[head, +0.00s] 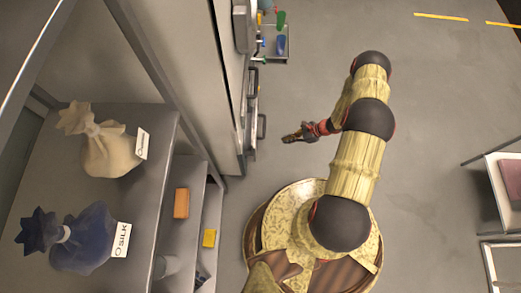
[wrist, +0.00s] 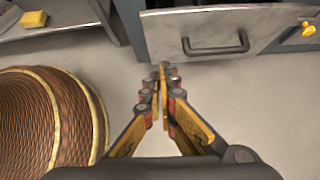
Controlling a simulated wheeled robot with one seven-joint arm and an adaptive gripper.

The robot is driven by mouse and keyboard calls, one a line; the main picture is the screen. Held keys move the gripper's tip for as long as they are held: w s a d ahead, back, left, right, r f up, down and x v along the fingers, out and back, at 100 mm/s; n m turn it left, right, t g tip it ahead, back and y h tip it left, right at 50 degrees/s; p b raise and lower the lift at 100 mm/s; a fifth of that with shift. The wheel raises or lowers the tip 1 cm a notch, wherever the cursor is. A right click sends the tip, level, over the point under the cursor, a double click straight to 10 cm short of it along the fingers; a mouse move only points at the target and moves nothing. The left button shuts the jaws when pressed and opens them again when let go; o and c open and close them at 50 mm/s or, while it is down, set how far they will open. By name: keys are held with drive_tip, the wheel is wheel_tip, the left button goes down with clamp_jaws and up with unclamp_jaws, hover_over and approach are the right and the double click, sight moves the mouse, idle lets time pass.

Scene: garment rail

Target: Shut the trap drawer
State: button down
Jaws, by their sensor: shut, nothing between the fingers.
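A grey metal drawer front (wrist: 165,27) with a dark bar handle (wrist: 216,46) spans the top of the wrist view. In the head view, a dark handle (head: 262,126) sticks out from the tall grey cabinet's side. I cannot tell for certain which drawer is the trap drawer, or how far this one stands out. My gripper (wrist: 165,68) is shut and empty, its fingertips below and left of the handle in the wrist view. In the head view, my gripper (head: 287,138) is right of the handle, with a gap between them.
An open tray (head: 275,57) holding green and blue items juts out farther along the cabinet. Shelves (head: 165,125) at left hold two sacks, an orange block (head: 181,203) and a yellow block (head: 209,238). A table stands at far right. The floor between is clear.

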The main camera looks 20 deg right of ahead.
drive_tip(key=w+a+f+b, duration=0.2)
drive_tip(key=a, duration=0.4)
drive_tip(key=w+a+f+b, duration=0.1)
drive_tip(key=a+f+b, duration=0.2)
drive_tip(key=a, duration=0.3)
drive_tip(key=shift+w+f+n+y, duration=0.2)
drive_tip(key=shift+w+n+y, duration=0.1)
drive_tip(key=shift+w, duration=0.05)
